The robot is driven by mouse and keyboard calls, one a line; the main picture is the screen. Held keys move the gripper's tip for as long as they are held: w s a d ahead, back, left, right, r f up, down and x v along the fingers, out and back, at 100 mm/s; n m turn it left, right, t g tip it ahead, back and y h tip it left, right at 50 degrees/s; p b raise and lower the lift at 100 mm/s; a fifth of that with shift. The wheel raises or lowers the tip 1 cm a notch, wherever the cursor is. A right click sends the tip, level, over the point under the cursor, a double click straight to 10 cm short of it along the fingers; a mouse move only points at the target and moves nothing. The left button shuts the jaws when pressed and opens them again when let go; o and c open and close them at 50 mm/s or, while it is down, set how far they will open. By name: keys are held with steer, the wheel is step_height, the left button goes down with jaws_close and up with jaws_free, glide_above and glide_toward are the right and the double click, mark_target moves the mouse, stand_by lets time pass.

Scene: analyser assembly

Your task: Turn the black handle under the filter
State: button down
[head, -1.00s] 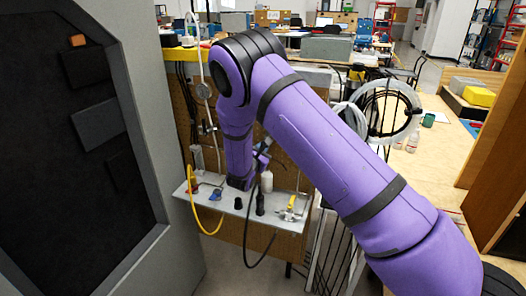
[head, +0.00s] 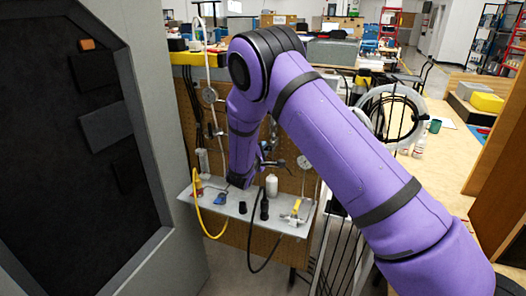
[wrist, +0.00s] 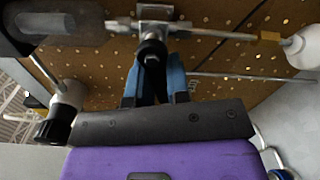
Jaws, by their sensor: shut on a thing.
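In the wrist view my gripper (wrist: 155,84) has its two blue fingers close around a black handle (wrist: 152,50), shut on it. The handle sits below a silver valve body (wrist: 155,12) on a horizontal metal pipe. In the head view my purple arm hides most of the gripper and the handle, in front of the brown pegboard above the grey shelf. A white bottle-shaped part (head: 272,184), perhaps the filter, shows just right of my wrist. I cannot tell for sure which part is the filter.
The grey shelf (head: 228,206) carries black fittings, a blue part (head: 221,198) and a yellow-handled valve (head: 295,208). A yellow hose (head: 200,222) and a black hose (head: 262,258) hang from it. A round gauge (head: 304,162) is at right. A dark cabinet (head: 60,150) stands close at left.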

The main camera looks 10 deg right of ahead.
steer(key=shift+r+m, duration=0.2)
steer(key=shift+m, duration=0.55)
steer(key=shift+r+m, duration=0.15)
steer(key=shift+m, duration=0.6)
steer(key=c, duration=1.1)
jaws_free()
steer(key=shift+s+a, duration=0.1)
steer(key=v, duration=1)
steer(key=shift+s+a, duration=0.15)
steer(key=shift+s, duration=0.1)
